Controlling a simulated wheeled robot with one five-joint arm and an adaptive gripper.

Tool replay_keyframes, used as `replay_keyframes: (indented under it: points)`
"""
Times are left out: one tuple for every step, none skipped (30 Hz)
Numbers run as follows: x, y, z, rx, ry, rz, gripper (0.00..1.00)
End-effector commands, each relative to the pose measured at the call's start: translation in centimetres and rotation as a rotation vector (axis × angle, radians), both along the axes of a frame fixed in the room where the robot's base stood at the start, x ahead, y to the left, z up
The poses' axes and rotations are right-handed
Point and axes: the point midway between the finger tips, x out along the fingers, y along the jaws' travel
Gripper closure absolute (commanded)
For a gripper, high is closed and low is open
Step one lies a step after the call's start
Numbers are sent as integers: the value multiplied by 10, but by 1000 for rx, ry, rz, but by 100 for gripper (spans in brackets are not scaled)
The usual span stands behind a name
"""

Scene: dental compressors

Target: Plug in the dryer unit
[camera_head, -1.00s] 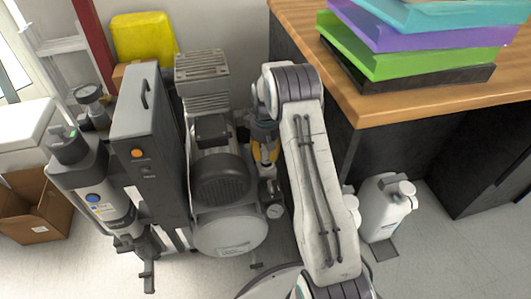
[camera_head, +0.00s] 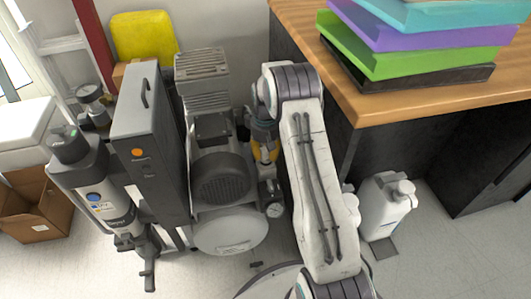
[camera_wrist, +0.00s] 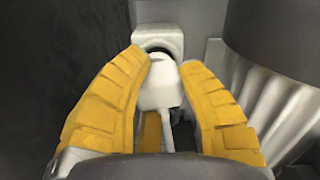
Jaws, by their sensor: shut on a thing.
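In the wrist view, the yellow fingers of my gripper (camera_wrist: 165,62) are shut on a white plug (camera_wrist: 160,90). The plug's far end overlaps the lower part of the dark round opening of a white socket (camera_wrist: 158,42). I cannot tell whether it is inside or only in front of it. In the head view, my gripper (camera_head: 264,152) points down in the gap between the compressor (camera_head: 222,180) and the desk side. The plug and socket cannot be made out there. A tall grey cabinet (camera_head: 150,150) stands left of the compressor; I cannot tell which part is the dryer unit.
A wooden desk (camera_head: 400,105) with stacked coloured trays (camera_head: 420,35) is at the right. A white canister (camera_head: 385,205) stands on the floor beside it. A pressure gauge (camera_head: 274,210) sits below my gripper. A cardboard box (camera_head: 35,205) is at the left. In the wrist view, a dark wall (camera_wrist: 60,60) is close on the left.

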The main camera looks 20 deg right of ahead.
Motion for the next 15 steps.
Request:
replay_keyframes:
  points:
    - [0,0,-2,0,0,0,100]
    - [0,0,-3,0,0,0,100]
    - [0,0,-5,0,0,0,100]
    - [0,0,-6,0,0,0,100]
    - [0,0,-7,0,0,0,100]
    - [0,0,-8,0,0,0,100]
    - [0,0,-9,0,0,0,100]
    - [0,0,-9,0,1,0,100]
    - [0,0,-11,0,1,0,100]
    - [0,0,-12,0,1,0,100]
    - [0,0,-13,0,1,0,100]
    - [0,0,-14,0,1,0,100]
    - [0,0,-15,0,1,0,100]
    - [0,0,-16,0,1,0,100]
    - [0,0,-17,0,1,0,100]
